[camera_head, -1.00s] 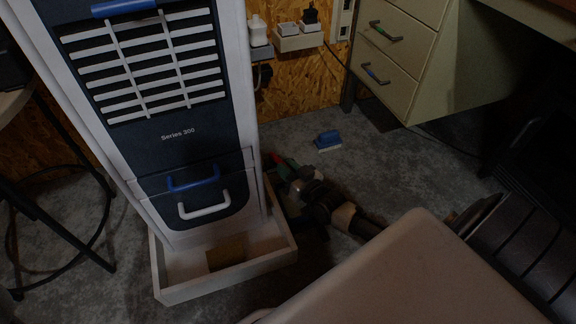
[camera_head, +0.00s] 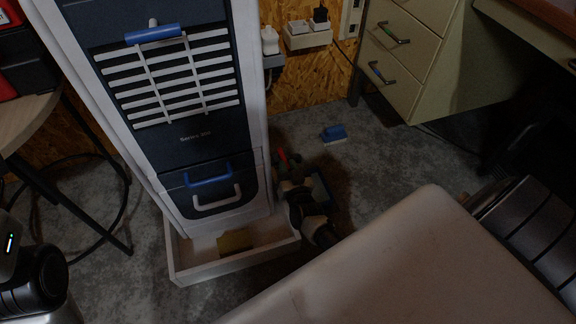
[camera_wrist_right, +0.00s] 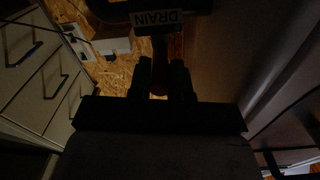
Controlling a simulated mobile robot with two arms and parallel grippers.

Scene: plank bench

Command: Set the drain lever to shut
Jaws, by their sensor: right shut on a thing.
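The tall white and dark blue Series 300 unit (camera_head: 205,130) stands in a white tray (camera_head: 235,266). The drain lever shows as a small red piece (camera_head: 281,156) at the unit's right side in the head view. My right gripper (camera_head: 284,172) is there, dim and partly in shadow. In the right wrist view, its two dark fingers (camera_wrist_right: 160,82) are shut on the dark reddish lever (camera_wrist_right: 159,68). The lever's exact setting is too dark to tell. My left gripper is out of view; only a left arm part shows.
A yellow-brown sponge-like piece (camera_head: 234,242) lies in the tray. A blue brush-like object (camera_head: 334,133) lies on the grey floor. A drawer cabinet (camera_head: 402,62) stands at right. A round stool (camera_head: 28,120) stands close at left.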

